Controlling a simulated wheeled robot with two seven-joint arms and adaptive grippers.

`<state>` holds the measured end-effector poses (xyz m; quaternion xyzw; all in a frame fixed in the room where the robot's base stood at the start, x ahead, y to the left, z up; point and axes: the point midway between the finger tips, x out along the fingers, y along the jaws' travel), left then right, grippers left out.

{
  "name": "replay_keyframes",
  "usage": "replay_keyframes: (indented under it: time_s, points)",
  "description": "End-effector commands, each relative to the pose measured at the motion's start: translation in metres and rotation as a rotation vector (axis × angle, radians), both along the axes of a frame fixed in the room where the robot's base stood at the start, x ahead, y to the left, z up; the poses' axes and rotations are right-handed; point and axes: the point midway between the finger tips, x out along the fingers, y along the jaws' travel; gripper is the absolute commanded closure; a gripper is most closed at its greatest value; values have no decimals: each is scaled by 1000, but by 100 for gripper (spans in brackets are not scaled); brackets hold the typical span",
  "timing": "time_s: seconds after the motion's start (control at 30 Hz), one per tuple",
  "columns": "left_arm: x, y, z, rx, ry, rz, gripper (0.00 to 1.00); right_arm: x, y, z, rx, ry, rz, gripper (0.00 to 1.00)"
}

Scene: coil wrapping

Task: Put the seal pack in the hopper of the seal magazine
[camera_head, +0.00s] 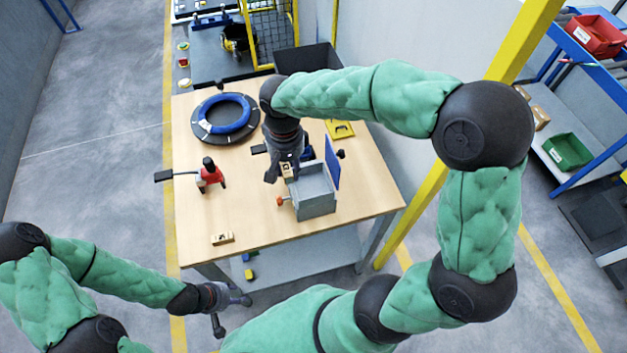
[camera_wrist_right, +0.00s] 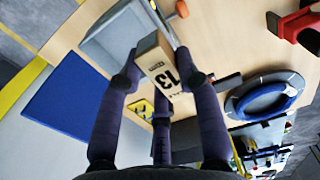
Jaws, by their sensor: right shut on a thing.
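The seal pack (camera_wrist_right: 160,66), a small tan box with a white face marked 13, is in my right gripper (camera_wrist_right: 160,82), clasped between its dark fingers. In the head view my right gripper (camera_head: 284,170) points down beside the grey seal magazine (camera_head: 316,202), on its left far side; the pack is mostly hidden there. The open-topped magazine has an upright blue panel (camera_head: 332,161) and an orange knob. In the wrist view the pack's upper end overlaps the magazine's grey wall (camera_wrist_right: 112,40); I cannot tell whether they touch. My left gripper (camera_head: 232,312) is open and empty, off the table's front edge.
A blue coil (camera_head: 203,106) lies on a black round stand at the table's (camera_head: 270,230) far left. A red and black tool (camera_head: 210,174) stands at left. A small block (camera_head: 222,238) lies near the front edge. A yellow plate (camera_head: 341,129) lies behind the magazine.

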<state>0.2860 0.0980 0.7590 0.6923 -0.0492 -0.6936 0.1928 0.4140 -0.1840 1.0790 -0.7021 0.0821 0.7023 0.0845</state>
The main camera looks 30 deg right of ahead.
Motion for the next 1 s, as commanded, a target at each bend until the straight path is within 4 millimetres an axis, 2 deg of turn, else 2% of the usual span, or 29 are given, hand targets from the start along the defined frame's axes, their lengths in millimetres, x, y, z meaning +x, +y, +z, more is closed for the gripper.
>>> replay_keyframes:
  time_s: [0.03, 0.1, 0.33, 0.63, 0.87, 1.0]
  points:
    - [0, 0, -3, 0, -1, 0, 60, -3, -12, -6, 0, 1, -7, 100]
    - [0, 0, -6, 0, -1, 0, 60, -6, -23, -17, 0, 2, -6, 100]
    - [0, 0, -14, 0, -1, 0, 60, -13, -49, -49, 0, 1, -3, 100]
    - [0, 0, -17, 0, -1, 0, 60, -16, -62, -65, 0, 1, -2, 100]
    - [0, 0, -24, 0, -1, 0, 60, -16, -63, -95, 0, 1, 1, 100]
    - [0, 0, -24, 0, -1, 0, 60, -16, -63, -97, 0, -1, 1, 100]
